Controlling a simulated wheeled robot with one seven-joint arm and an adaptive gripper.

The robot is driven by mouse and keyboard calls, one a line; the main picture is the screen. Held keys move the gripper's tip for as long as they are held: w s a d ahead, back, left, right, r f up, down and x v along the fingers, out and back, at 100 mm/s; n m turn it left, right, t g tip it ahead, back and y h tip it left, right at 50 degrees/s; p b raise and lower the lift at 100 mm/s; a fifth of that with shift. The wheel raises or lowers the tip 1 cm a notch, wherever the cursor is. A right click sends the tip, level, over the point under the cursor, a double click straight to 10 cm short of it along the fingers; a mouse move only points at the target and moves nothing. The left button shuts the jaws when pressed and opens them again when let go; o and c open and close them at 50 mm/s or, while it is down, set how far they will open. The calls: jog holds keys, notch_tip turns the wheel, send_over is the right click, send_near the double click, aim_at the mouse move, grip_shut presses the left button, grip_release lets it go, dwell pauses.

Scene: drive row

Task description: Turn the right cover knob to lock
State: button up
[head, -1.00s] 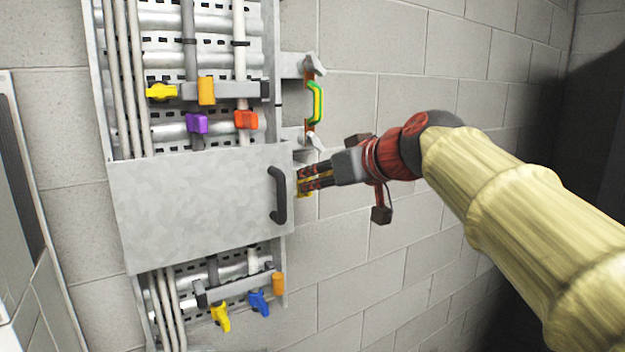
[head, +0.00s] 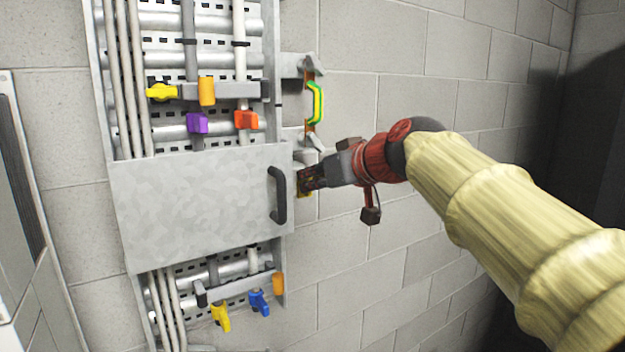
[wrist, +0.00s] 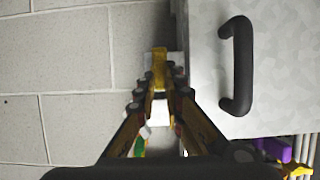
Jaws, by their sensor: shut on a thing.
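The grey metal cover (head: 190,205) with its black handle (head: 278,196) lies flat across the middle of the panel. The yellow right cover knob (head: 303,190) sits just beyond the cover's right edge and is mostly hidden by my fingers in the head view. My gripper (head: 308,180) reaches it from the right. In the wrist view my gripper (wrist: 160,88) has its fingertips close together around the yellow knob (wrist: 160,56), beside the cover's edge. The cover (wrist: 205,70) and its handle (wrist: 240,65) show there too. The knob's exact angle cannot be told.
Above the cover are a yellow lever (head: 162,92), an orange one (head: 207,91), a purple one (head: 197,123) and a red-orange one (head: 246,119). A green-yellow handle (head: 316,102) stands out above my gripper. Yellow (head: 221,317) and blue levers (head: 260,302) are below. The wall right is bare.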

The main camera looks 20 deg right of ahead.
jog(key=shift+d+f+b, duration=0.1)
jog(key=shift+b, duration=0.2)
grip_shut()
jog(key=shift+w+d+f+m+t+y+b, duration=0.1)
jog(key=shift+d+f+m+t+y+b, duration=0.15)
jog(key=shift+m+y+b, duration=1.55)
jog(key=shift+w+d+f+m+t+y+b, duration=0.2)
jog(key=shift+m+y+b, duration=0.65)
jog(key=shift+m, duration=1.8)
jog(key=shift+s+d+f+m+t+y+b, duration=0.1)
jog(key=shift+d+f+m+t+y+b, duration=0.2)
jog(key=shift+m+y+b, duration=1.2)
jog(key=shift+m+h, duration=0.45)
jog(key=shift+m, duration=0.5)
jog(key=o, duration=0.7)
grip_release()
jog(key=shift+f, duration=0.1)
jog(key=shift+c, duration=0.2)
jog(key=shift+o, duration=0.3)
